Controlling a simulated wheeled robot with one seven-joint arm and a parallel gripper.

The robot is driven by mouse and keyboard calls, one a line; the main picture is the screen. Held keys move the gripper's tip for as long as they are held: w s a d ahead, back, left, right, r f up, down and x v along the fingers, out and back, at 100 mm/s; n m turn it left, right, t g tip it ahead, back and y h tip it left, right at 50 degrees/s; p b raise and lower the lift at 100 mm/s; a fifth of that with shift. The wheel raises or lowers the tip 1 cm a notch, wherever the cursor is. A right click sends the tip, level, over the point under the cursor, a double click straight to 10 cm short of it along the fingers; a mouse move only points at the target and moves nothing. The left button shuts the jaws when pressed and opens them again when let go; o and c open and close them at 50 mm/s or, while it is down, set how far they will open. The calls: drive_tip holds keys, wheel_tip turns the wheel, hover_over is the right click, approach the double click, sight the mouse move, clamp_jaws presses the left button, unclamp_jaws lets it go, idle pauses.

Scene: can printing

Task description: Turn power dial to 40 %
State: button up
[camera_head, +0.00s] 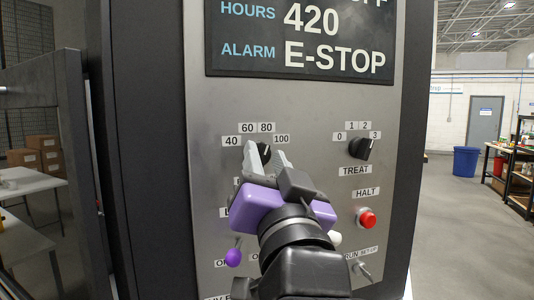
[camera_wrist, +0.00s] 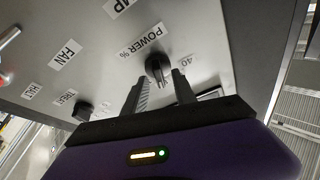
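The power dial (camera_head: 264,150) is a small black knob on the grey panel, with labels 40, 60, 80 and 100 arced above it. One finger partly covers it in the head view. In the wrist view the dial (camera_wrist: 156,68) shows near the POWER % label, with the 40 label (camera_wrist: 187,60) to its right. My gripper (camera_head: 267,157) is open in front of the dial. In the wrist view its fingers (camera_wrist: 159,80) stand apart, one on each side of the knob. I cannot tell whether they touch it or which mark its pointer meets.
The TREAT dial (camera_head: 361,148) is to the right, with the red HALT button (camera_head: 367,219) below it. A purple knob (camera_head: 233,256) and the RUN toggle (camera_head: 363,270) are lower. A display (camera_head: 300,40) above reads E-STOP.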

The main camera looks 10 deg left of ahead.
drive_tip(key=shift+w, duration=0.1)
clamp_jaws()
drive_tip(key=shift+n, duration=0.3)
drive_tip(key=n+y, duration=0.2)
drive_tip(key=n, duration=0.2)
drive_tip(key=shift+d+g, duration=0.15)
drive_tip(key=shift+g, duration=0.15)
drive_tip(key=n+g+y, duration=0.1)
drive_tip(key=n, duration=0.2)
drive_tip(key=n+y, duration=0.2)
drive_tip(key=n, duration=0.1)
drive_tip(key=shift+n+g, duration=0.3)
drive_tip(key=shift+g, duration=0.1)
drive_tip(key=n+g+y, duration=0.1)
drive_tip(key=n, duration=0.1)
drive_tip(key=n+g+y+b, duration=0.1)
drive_tip(key=n, duration=0.2)
drive_tip(key=shift+f+b, duration=0.1)
drive_tip(key=shift+b, duration=0.2)
drive_tip(key=shift+n+g+y+b, duration=0.4)
drive_tip(key=shift+n+g+b, duration=0.7)
drive_tip(key=shift+n, duration=1.8)
